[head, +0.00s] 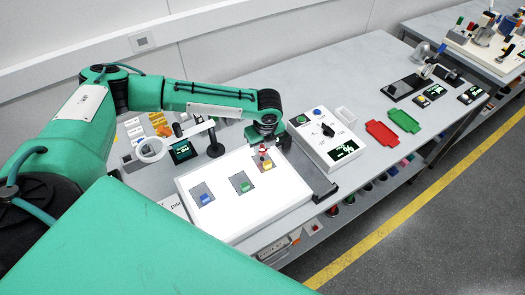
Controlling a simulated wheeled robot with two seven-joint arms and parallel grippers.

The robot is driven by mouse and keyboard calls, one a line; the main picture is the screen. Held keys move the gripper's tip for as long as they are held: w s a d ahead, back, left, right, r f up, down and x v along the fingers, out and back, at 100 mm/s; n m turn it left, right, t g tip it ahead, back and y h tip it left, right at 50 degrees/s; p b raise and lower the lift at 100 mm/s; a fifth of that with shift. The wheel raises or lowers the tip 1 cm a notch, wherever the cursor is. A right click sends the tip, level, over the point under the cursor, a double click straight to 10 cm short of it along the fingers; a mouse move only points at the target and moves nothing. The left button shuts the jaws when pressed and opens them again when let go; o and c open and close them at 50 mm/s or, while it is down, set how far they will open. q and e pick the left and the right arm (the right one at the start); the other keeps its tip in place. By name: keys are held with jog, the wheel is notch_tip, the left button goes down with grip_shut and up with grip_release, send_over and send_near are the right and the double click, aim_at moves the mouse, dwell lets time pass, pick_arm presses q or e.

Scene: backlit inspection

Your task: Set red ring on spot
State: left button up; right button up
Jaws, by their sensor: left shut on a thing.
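My left gripper (265,147) is over the far right part of a white lit board (235,219), with its arm coming in from the left. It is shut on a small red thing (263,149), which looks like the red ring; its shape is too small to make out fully. Just below it is a yellow piece (267,165) on a grey square. I cannot tell whether the red thing touches it. The board also has a green piece (244,187) and a blue piece (205,199) on grey squares. My right gripper is not in view.
A dark bracket (322,188) is at the table's front edge. A ring lamp (151,149) and a small display (183,151) stand behind left. Red (382,133) and green (404,120) trays lie farther right.

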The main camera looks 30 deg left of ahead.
aim_at(263, 150)
pick_arm(q)
notch_tip(263, 150, down, 4)
jog(key=shift+s+r+p, duration=0.1)
jog(key=shift+r+p, duration=0.1)
jog(key=shift+p, duration=0.25)
jog(key=shift+f, duration=0.2)
jog(key=shift+f, duration=0.15)
jog(key=o, duration=0.9)
jog(key=shift+o, duration=0.2)
notch_tip(263, 150, up, 12)
jog(key=d+b, duration=0.1)
jog(key=b, duration=0.2)
jog(key=shift+s+d+b, duration=0.25)
jog(key=shift+s+b, duration=0.15)
jog(key=shift+s, duration=0.05)
